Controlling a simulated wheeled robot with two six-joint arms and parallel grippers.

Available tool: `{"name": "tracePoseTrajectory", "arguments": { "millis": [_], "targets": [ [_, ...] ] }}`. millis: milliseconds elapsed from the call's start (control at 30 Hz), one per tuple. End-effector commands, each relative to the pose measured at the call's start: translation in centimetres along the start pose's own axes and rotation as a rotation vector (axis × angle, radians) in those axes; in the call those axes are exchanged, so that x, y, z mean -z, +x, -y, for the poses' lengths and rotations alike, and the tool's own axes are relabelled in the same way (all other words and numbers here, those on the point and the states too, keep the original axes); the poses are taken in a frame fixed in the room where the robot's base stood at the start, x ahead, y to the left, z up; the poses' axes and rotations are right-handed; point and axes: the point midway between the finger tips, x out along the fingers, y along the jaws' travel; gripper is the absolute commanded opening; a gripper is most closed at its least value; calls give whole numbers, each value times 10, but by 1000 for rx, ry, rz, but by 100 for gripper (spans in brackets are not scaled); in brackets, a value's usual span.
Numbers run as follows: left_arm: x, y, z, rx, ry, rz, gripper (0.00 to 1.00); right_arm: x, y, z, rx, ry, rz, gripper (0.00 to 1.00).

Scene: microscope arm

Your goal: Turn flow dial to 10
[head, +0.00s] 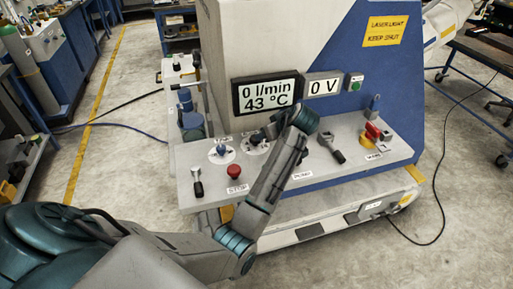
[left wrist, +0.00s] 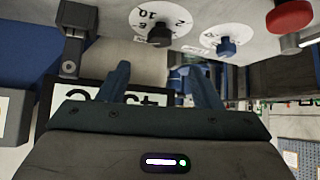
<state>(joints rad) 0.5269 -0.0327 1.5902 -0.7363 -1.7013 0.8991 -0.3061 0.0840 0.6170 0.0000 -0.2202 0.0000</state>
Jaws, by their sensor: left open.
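The flow dial (head: 256,143) is a white disc with a black knob on the grey panel, partly hidden by my left arm in the head view; its label is too small to read. In the left wrist view the dial (left wrist: 160,32) appears upside down, with a 10 and a 2 legible; the knob's exact setting is unclear. My left gripper (head: 275,126) is beside the dial, close to the panel. In the left wrist view its fingers (left wrist: 160,82) are apart and empty, clear of the knob. The display (head: 266,93) reads 0 l/min and 43 °C.
A dial with a blue knob (head: 221,153) is just left of the flow dial. A red stop button (head: 234,172) and a black lever (head: 197,182) are at front left. Another black lever (head: 332,148) and a red and yellow control (head: 371,136) are to the right.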

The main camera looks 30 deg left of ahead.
Motion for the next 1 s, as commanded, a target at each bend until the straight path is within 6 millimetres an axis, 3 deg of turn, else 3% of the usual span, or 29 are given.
{"name": "tracePoseTrajectory", "arguments": {
  "millis": [167,600,800,1000],
  "targets": [
    [3,11,1,5,-13,-13,59,7,-6,0,0,1,-8,36],
    [4,88,1,5,-10,-10,59,12,-31,4,6,3,-12,36],
    [2,104,1,3,-12,-9,59,11,-34,4,7,3,-10,36],
    [2,107,0,2,-13,-9,59,10,-34,4,7,3,-10,36]
  ]
}}
